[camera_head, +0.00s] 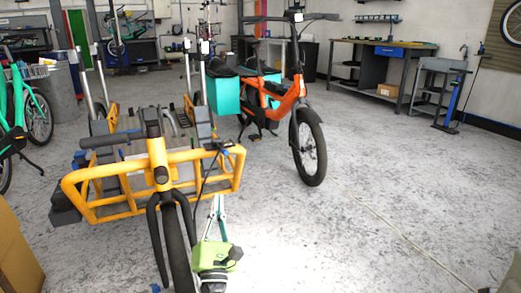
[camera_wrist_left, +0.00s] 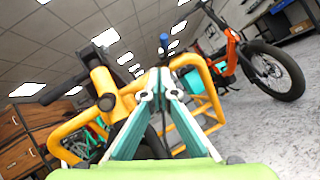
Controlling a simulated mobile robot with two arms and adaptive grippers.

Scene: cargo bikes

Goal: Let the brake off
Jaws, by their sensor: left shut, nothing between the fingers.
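A yellow cargo bike (camera_head: 158,160) stands at the front left, its wheel and fork toward me. It also shows in the left wrist view (camera_wrist_left: 200,68). A small blue-tipped black part (camera_head: 227,151) sits by the frame's right corner; a blue knob on a dark stem (camera_wrist_left: 164,40) shows just beyond my fingertips in the wrist view. I cannot tell for sure which part is the brake. My left gripper (camera_head: 217,199) is shut and empty, pointing up beside the right of the front wheel, below that corner. Contact is not clear. My right gripper is not seen.
An orange bike (camera_head: 290,95) with teal bags (camera_head: 226,95) stands behind to the right. A cardboard box (camera_head: 15,250) is at the left front edge. Teal bikes (camera_head: 25,105) stand at far left. A workbench (camera_head: 380,65) is at the back.

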